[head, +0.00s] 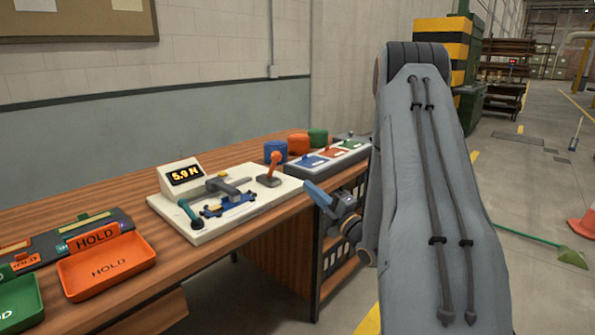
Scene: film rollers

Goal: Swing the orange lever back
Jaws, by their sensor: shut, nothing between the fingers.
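The orange lever (274,165) stands on the right part of a white test fixture (245,232) on the wooden bench. Its orange knob is on top of a short orange stem, which rises from a dark base and looks close to upright. My gripper (311,188) is to the right of the lever, near the bench's front edge, with its blue-grey fingers pointing left toward the fixture. The fingers are shut and empty. They look apart from the lever, though the exact distance is hard to tell. My arm hides part of the bench's right end.
The fixture carries a display (186,175) reading 5.9 N, a teal-knobbed handle (190,213) and a blue clamp (228,205). Orange tray (108,268) lies left.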

